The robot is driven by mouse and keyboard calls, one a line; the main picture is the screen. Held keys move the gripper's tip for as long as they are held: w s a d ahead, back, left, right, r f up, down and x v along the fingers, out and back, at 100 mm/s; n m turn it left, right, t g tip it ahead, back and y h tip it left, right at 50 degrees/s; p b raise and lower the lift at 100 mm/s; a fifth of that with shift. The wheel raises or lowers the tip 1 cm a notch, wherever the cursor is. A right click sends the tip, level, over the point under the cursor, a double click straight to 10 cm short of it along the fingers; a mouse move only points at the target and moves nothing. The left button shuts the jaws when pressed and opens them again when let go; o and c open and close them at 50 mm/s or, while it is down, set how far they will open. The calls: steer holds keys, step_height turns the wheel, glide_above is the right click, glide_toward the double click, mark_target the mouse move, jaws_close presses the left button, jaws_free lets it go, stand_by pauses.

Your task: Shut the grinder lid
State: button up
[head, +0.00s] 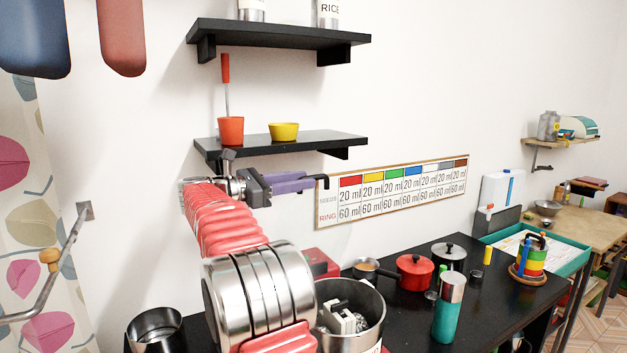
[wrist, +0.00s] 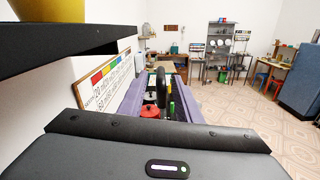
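The grinder appears to be the steel drum (head: 350,300) at the bottom centre of the head view, with pale grey parts inside its open top. A faint clear shape (head: 335,240), perhaps its raised lid, stands above and behind it, near a red block (head: 322,263); its outline is hard to make out. My gripper (head: 314,183) is up by the wall, above the drum, pointing right. The grinder cannot be made out in the wrist view.
A black shelf (head: 330,141) with an orange cup (head: 231,131) and yellow bowl (head: 284,131) is close to my arm. A colour chart (head: 400,190) hangs on the wall. A red pot (head: 414,271) and green-and-steel flask (head: 449,310) stand on the black counter (head: 500,300).

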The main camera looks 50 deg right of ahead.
mark_target(324, 177)
steer(key=shift+x, duration=2.2)
steer(key=shift+c, duration=0.7)
jaws_close()
